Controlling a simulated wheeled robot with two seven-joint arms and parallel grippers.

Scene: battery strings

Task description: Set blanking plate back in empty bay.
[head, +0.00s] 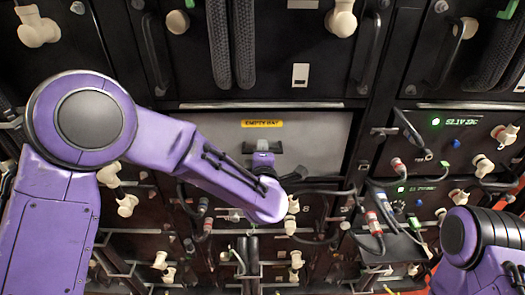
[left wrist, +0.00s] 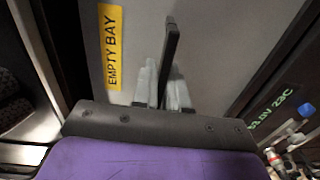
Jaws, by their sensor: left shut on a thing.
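The blanking plate (head: 315,135) is a flat grey panel with a yellow EMPTY BAY label (head: 262,123). It fills the wide opening in the middle of the rack in the head view; I cannot tell how flush it sits. My left gripper (head: 264,158) is in front of the plate, below the label, shut on its dark handle. In the left wrist view the pale fingers (left wrist: 162,88) close around the dark handle bar (left wrist: 171,50), with the plate (left wrist: 215,45) behind. My arm hides the plate's lower left part. My right gripper is out of view.
Black battery modules with upright handles stand above and beside the plate. A module with a green readout (head: 455,121) is to its right. Cables with red and grey connectors (head: 375,225) hang below right. Several cream knobs (head: 178,22) stick out around.

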